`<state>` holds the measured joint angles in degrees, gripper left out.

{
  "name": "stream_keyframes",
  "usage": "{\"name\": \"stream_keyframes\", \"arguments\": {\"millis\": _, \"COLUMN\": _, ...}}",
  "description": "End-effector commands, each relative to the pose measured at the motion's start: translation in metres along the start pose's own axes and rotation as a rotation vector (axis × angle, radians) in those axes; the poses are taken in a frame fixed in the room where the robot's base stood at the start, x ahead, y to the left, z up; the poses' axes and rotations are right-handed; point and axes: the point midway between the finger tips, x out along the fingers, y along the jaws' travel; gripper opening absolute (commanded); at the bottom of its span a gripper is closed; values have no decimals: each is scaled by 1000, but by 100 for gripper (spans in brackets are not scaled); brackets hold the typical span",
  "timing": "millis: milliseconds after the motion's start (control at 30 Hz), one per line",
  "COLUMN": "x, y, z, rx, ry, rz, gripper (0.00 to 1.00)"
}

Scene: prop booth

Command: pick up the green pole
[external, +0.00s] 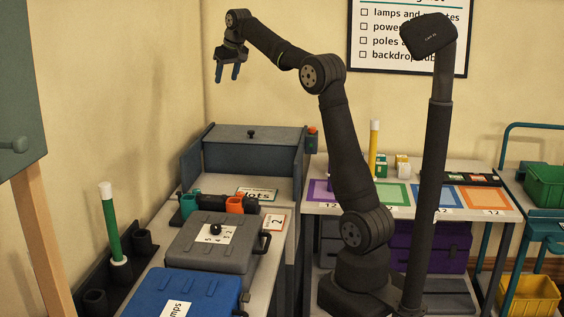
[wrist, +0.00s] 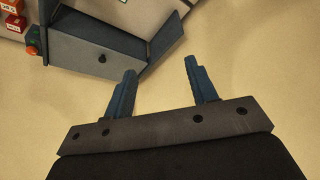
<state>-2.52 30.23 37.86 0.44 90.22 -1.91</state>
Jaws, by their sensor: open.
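The green pole (external: 111,228) stands upright at the left of the external view, with a white top and a white collar at its foot. It stands in a dark rack (external: 92,272) beside the cases. The wrist view does not show the pole. My gripper (external: 228,77) is raised high above the grey lidded box, up and to the right of the pole and well apart from it. Its two blue fingers are spread and empty, and they also show in the wrist view (wrist: 160,88).
A grey case (external: 190,259) and a blue case (external: 205,283) lie right of the rack. A grey lidded box (external: 252,151) stands behind. A yellow pole (external: 374,148) stands on the back table. An easel board (external: 22,100) is at the left edge. Air around my gripper is clear.

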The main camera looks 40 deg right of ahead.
Motion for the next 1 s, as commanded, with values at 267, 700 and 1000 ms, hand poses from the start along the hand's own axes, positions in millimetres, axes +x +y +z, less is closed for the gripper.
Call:
{"name": "stream_keyframes", "arguments": {"millis": 267, "x": 58, "y": -58, "z": 29, "rx": -235, "ry": -113, "rz": 166, "gripper": 52}}
{"name": "stream_keyframes", "arguments": {"millis": 700, "x": 141, "y": -213, "z": 131, "rx": -1142, "ry": -253, "rz": 727, "gripper": 52}}
{"name": "stream_keyframes", "arguments": {"millis": 1000, "x": 149, "y": -335, "z": 216, "rx": -1850, "ry": -152, "rz": 1155, "gripper": 52}}
